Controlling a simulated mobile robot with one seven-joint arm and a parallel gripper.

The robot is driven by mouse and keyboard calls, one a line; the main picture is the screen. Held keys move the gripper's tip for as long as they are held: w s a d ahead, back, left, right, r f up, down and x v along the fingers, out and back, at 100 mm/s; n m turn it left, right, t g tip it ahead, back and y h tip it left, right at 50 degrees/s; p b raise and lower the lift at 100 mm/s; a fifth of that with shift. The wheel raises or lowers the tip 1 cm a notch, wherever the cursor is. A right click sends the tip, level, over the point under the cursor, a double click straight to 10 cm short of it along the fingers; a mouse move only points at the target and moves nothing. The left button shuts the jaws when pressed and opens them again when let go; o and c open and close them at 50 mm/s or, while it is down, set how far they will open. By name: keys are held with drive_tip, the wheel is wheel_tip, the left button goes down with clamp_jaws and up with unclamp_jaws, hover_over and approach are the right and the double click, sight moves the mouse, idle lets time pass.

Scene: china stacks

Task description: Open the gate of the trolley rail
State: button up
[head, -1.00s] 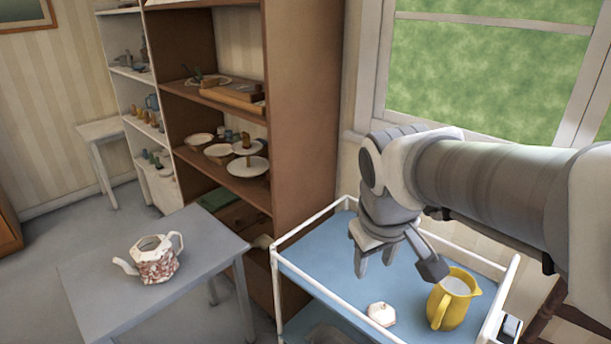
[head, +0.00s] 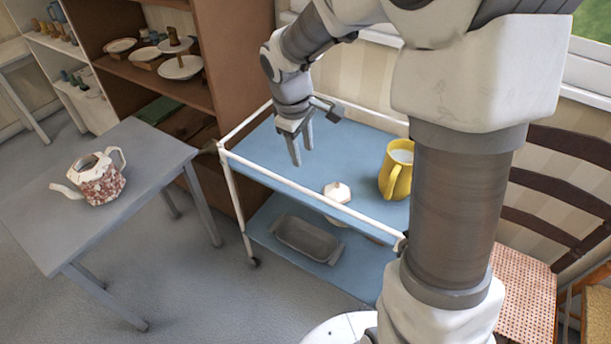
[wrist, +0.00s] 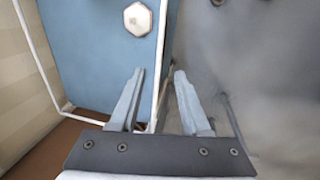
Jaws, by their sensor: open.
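The trolley (head: 258,160) has a blue top with a white rail around it. The long front rail (head: 290,186), which looks like the gate, runs unbroken along the near side, up and in line with the top edge. A small dark fitting (head: 400,243) shows at its right end, partly behind my arm. My gripper (head: 301,153) is open and empty, pointing down near this rail. In the wrist view the white rail (wrist: 162,50) passes between the two fingers (wrist: 160,74). I cannot tell whether the fingertips reach down to its height.
A white lid (head: 337,192) and a yellow jug (head: 396,172) stand on the trolley top, right of my gripper. A grey tray (head: 307,235) lies on the lower shelf. A patterned teapot (head: 100,180) stands on the grey table (head: 150,145) at left. A chair (head: 525,290) is at right.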

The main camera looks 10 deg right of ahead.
sight(310, 191)
drive_tip(key=f+b, duration=0.1)
drive_tip(key=f, duration=0.4)
drive_tip(key=w+d+f+b, duration=0.1)
drive_tip(key=f, duration=0.4)
drive_tip(key=w+d+f+b, duration=0.1)
drive_tip(key=f, duration=0.5)
drive_tip(key=shift+w+d+b, duration=0.1)
drive_tip(key=shift+b, duration=0.2)
drive_tip(key=shift+r, duration=0.1)
clamp_jaws()
idle(0.4)
